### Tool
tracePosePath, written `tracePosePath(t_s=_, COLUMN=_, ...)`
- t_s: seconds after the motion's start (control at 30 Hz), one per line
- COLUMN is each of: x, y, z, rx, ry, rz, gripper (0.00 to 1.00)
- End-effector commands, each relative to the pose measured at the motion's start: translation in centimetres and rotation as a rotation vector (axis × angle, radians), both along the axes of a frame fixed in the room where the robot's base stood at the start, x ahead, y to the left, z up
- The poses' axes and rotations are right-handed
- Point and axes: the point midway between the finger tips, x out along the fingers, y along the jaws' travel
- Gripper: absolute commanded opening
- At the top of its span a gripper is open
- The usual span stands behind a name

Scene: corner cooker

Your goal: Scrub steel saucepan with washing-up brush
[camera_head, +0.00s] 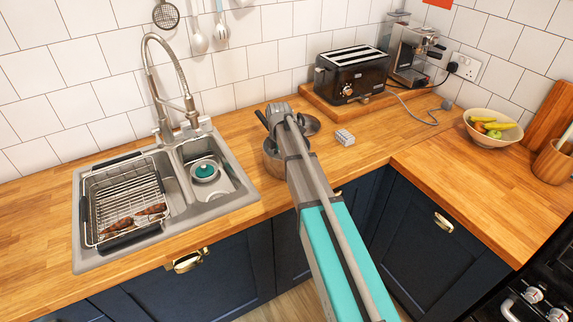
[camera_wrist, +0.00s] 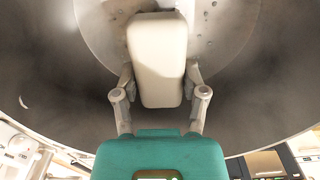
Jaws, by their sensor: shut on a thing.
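The steel saucepan (camera_head: 271,159) stands on the wooden worktop just right of the sink, partly hidden behind my arm. Its grey inside (camera_wrist: 60,85) fills most of the wrist view, with a few small spots on the wall. My gripper (camera_wrist: 160,72) is shut on a cream block, which I take to be part of the washing-up brush (camera_wrist: 158,50). The brush reaches into the saucepan. Its bristles are hidden, so I cannot tell whether they touch the steel. In the head view my arm covers the brush.
The sink (camera_head: 225,197) to the left holds a wire rack (camera_head: 100,200) and a small round teal-topped thing (camera_head: 204,170). A small pale block (camera_head: 345,137) lies right of the saucepan. A toaster (camera_head: 352,75) and fruit bowl (camera_head: 487,138) stand further right. The right worktop is mostly clear.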

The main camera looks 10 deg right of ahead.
Motion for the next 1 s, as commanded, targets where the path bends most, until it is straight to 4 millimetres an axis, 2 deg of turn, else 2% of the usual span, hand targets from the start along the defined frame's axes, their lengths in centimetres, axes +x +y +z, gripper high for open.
tracePosePath(t_s=0.43, x=0.2, y=-0.3, z=0.0, rx=0.000, ry=0.000, rz=-0.001, gripper=0.03)
tracePosePath(t_s=1.0, x=1.4, y=-3.6, z=0.0, rx=0.000, ry=0.000, rz=-0.001, gripper=0.03)
